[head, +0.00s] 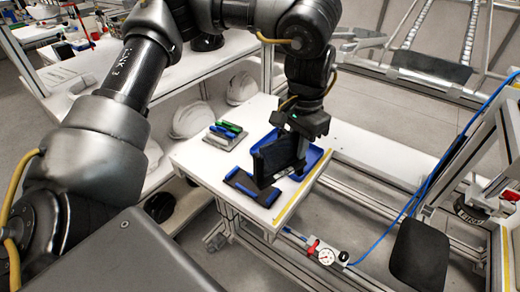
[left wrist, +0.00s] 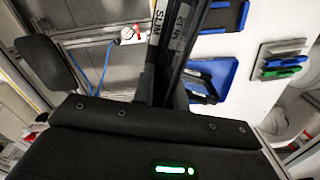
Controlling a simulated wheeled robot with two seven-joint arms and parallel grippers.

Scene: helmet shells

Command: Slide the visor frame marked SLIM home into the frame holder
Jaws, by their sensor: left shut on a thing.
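My left gripper (head: 308,122) is shut on a thin black visor frame (head: 274,160) and holds it on edge above the worktable. In the left wrist view the held frame (left wrist: 176,62) is seen nearly edge-on, with white labels; one appears to read SLIM. The frame holder (head: 254,187), a dark base with blue parts, lies at the table's front, below and left of the held frame. It also shows at the top of the left wrist view (left wrist: 224,17). The held frame looks apart from it, but the gap is hard to judge. My right gripper is not in view.
A blue tray (head: 318,155) lies behind the held frame; another black piece (left wrist: 203,88) is in it. A grey block with green and blue pieces (head: 222,136) sits at the left. Yellow tape (head: 297,200) marks the table's right edge. White helmet shells (head: 190,119) stand on a shelf.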

